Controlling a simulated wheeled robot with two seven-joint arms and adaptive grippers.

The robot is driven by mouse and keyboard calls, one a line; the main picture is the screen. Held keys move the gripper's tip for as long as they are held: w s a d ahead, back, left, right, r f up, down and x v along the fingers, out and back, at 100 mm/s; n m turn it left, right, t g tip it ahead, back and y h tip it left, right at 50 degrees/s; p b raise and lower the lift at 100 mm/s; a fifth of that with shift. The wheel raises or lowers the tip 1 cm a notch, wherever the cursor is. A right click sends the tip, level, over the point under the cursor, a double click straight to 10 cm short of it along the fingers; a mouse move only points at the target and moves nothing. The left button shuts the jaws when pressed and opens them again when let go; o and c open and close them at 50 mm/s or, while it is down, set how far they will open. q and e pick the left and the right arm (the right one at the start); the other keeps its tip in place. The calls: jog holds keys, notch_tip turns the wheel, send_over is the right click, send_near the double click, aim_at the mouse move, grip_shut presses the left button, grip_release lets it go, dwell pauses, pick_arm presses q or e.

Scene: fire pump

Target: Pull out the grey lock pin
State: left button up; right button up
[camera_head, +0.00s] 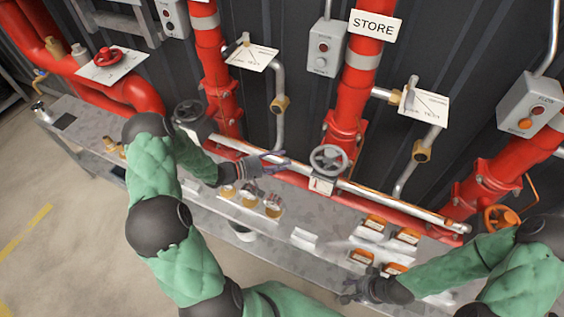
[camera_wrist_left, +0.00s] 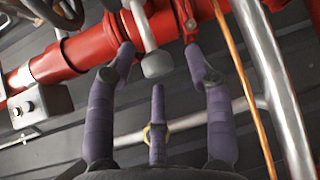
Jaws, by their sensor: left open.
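A grey rod with a blunt, rounded end, which looks like the grey lock pin (camera_wrist_left: 157,65), shows in the left wrist view in front of a red pipe. My left gripper (camera_head: 277,161) has its purple fingers spread, two at the sides of the grey end and one below it. I see no grip on it, and cannot tell whether any finger touches it. In the head view I cannot make out the pin near this hand. My right gripper (camera_head: 350,288) is at the bench's front edge, low right, too small and dark to read its finger state.
Red standpipes (camera_head: 208,60) and a grey handwheel (camera_head: 330,160) stand behind the bench (camera_head: 320,212). A long pale rail (camera_head: 390,203) runs along it. Gauges (camera_head: 248,193) and orange-topped boxes (camera_head: 374,223) lie on the bench. In the wrist view, a silver pipe (camera_wrist_left: 270,80) passes right of the fingers.

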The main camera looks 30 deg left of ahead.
pick_arm(q)
jog(key=v, duration=1.1)
jog(key=shift+s+a, duration=0.2)
